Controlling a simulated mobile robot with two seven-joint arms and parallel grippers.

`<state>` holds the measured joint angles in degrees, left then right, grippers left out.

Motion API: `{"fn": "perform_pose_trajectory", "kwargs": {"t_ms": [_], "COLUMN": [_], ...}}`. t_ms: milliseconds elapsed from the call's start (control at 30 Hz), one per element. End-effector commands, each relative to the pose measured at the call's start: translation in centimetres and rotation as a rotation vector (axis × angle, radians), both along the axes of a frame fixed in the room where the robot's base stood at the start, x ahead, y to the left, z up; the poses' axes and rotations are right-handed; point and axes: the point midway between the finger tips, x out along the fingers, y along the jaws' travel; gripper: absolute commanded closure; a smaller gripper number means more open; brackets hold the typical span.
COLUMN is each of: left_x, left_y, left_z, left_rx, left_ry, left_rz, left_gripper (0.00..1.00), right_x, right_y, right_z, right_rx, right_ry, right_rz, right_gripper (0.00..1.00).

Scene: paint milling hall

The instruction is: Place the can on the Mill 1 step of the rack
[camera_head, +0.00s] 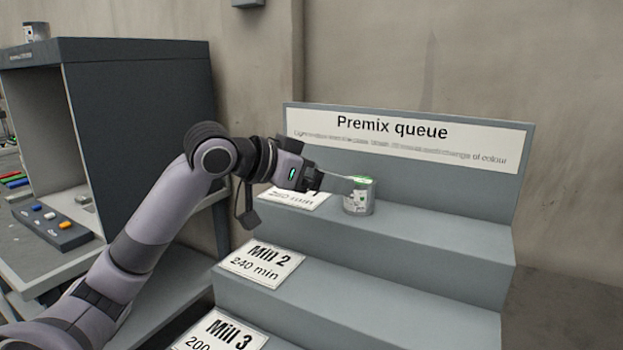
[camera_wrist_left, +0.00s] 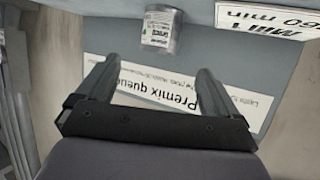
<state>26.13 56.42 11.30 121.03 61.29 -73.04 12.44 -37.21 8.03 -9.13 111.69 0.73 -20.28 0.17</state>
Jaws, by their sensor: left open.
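The can (camera_head: 358,199) is small and metal-grey with a green top and a printed label. It stands upright on the top step (camera_head: 430,222) of the grey rack, right of that step's card (camera_head: 292,199), which my arm partly hides. In the left wrist view the can (camera_wrist_left: 161,30) shows beyond the fingertips, and the card (camera_wrist_left: 262,19) reads Mill 1. My left gripper (camera_head: 338,183) is beside the can in the head view. In the left wrist view the gripper (camera_wrist_left: 156,72) is open, with nothing between its fingers. My right gripper is not in view.
Lower steps carry Mill 2 (camera_head: 262,261) and Mill 3 (camera_head: 222,333) cards and look bare. The Premix queue board (camera_head: 400,138) stands behind the top step. A dark booth (camera_head: 145,120) stands left, with a button panel (camera_head: 55,226) and another can (camera_head: 36,31) on top.

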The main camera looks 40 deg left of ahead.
Motion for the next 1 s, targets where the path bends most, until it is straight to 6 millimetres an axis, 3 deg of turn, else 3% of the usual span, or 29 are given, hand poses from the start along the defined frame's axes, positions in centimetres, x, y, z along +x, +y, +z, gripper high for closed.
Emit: {"fn": "perform_pose_trajectory", "kwargs": {"t_ms": [300,1000], "left_x": [-1.9,-1.9], "left_y": [0.4,0.4], "left_z": [0.8,0.8], "left_rx": [0.000,0.000], "left_ry": [0.000,0.000], "left_rz": [0.000,0.000], "left_gripper": [0.05,0.05], "right_x": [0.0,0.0], "right_y": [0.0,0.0], "right_z": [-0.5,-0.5], "right_rx": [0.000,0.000], "right_ry": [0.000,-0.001], "right_rz": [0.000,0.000], "right_gripper": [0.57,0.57]}}
